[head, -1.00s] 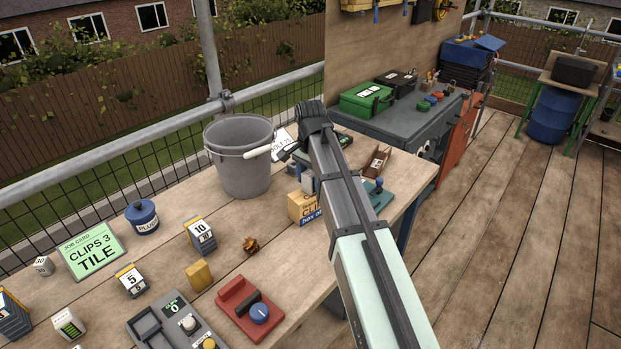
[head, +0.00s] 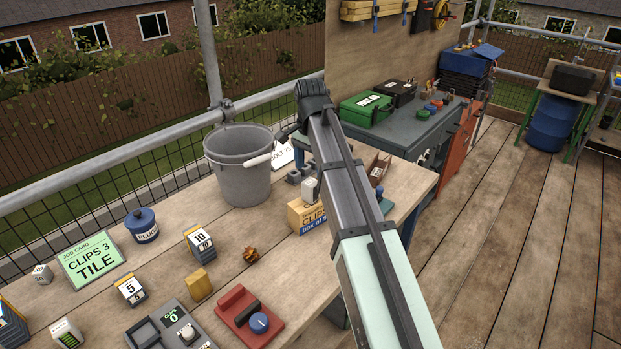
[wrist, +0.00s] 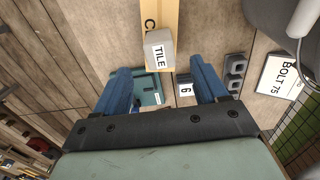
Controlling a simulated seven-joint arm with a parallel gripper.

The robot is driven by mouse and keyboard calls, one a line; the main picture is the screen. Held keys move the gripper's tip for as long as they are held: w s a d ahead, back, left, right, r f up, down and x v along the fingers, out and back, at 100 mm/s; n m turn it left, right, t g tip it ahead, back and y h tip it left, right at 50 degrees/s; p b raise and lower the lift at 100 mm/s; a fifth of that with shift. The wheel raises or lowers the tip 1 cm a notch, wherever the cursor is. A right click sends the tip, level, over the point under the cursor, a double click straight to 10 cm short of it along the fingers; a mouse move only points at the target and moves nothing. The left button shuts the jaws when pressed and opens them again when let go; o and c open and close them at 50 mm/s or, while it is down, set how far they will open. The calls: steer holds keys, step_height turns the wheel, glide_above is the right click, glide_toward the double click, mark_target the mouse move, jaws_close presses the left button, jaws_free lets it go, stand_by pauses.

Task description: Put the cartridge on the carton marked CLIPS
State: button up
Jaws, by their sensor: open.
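The cartridge (wrist: 159,52), a pale grey block labelled TILE, stands on the tan carton (wrist: 155,12) in the wrist view. In the head view, the cartridge (head: 310,189) shows as a pale block on top of the carton marked CLIPS (head: 301,215), partly behind my arm. My gripper (wrist: 163,82) is open, with its two blue fingers apart and nothing between them. The cartridge is just beyond the fingertips in the wrist view and looks clear of both fingers.
A grey bucket (head: 238,170) stands left of the carton. A BOLT 75 card (wrist: 289,78) and a grey holder (wrist: 235,72) lie near it. A teal item (wrist: 149,88) and a block marked 6 (wrist: 186,90) show between the fingers.

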mark_target(311, 182)
steer(key=shift+r, duration=2.3)
